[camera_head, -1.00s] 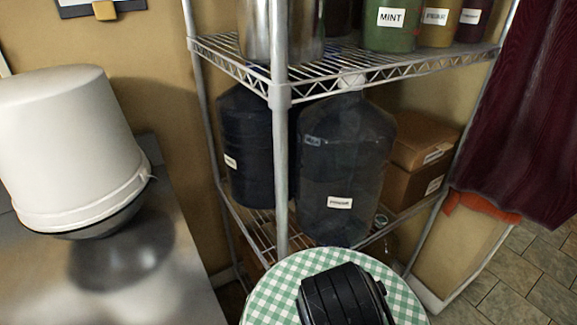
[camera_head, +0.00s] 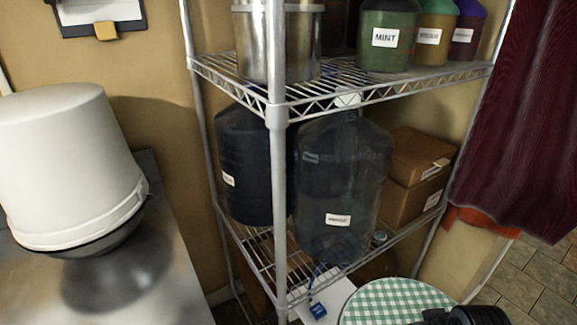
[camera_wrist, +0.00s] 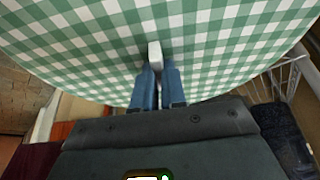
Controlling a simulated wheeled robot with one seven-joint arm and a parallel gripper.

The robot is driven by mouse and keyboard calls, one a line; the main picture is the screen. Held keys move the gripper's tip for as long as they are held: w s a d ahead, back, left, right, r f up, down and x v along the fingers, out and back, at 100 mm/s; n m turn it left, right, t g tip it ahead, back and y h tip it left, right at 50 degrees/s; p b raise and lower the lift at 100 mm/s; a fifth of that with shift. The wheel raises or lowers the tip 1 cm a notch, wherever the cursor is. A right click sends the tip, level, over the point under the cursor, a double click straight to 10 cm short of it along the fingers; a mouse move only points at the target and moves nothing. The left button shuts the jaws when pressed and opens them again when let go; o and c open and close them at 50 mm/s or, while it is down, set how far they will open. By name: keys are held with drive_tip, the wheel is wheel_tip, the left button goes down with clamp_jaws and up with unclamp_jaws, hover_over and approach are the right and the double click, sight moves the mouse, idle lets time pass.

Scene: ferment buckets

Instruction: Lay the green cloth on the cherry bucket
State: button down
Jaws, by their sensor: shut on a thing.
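The green cloth (camera_head: 395,303) is a round green-and-white checkered sheet with a pale rim, at the bottom right of the head view. In the wrist view the cloth (camera_wrist: 220,45) spreads wide across the upper part. My gripper (camera_wrist: 157,82) has its two blue fingers shut on a small white tab at the cloth's near side, and holds the cloth up. In the head view only a dark part of my arm shows at the bottom edge, and the fingertips are hidden. I cannot make out a bucket labelled cherry.
A wire shelf (camera_head: 330,95) holds a steel pot (camera_head: 275,45), labelled jars, dark carboys (camera_head: 340,180) and cardboard boxes (camera_head: 412,175). A dark red curtain (camera_head: 530,120) hangs at right.

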drive_tip(key=shift+d+f, duration=0.3)
drive_tip(key=shift+s+a+f, duration=0.3)
drive_tip(key=shift+s+f, duration=0.35)
drive_tip(key=shift+s, duration=0.2)
drive_tip(key=shift+s+d+f, duration=0.1)
drive_tip(key=shift+d, duration=0.05)
